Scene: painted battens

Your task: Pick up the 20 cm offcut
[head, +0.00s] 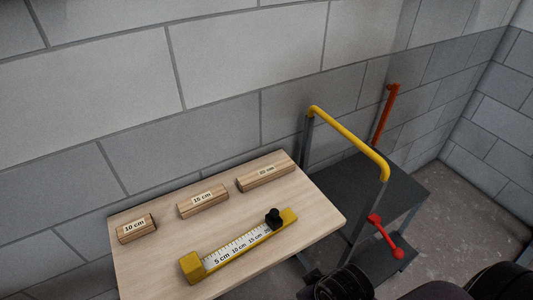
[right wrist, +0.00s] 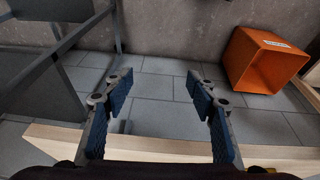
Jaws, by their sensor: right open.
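Three wooden offcuts lie in a row on the light wooden table (head: 135,275) in the head view. The longest, at the right, is the 20 cm offcut (head: 266,178); its label is small and hard to read. The 15 cm offcut (head: 203,202) is in the middle and the 10 cm offcut (head: 137,228) at the left. My right gripper (right wrist: 160,88) is open and empty in the right wrist view, over the floor beyond a pale wooden edge. No offcut shows in that view. My left gripper is not in view.
A yellow measuring gauge (head: 240,246) with a black knob lies in front of the offcuts. A dark trolley (head: 345,185) with a yellow handle stands right of the table, with red parts. A block wall rises behind.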

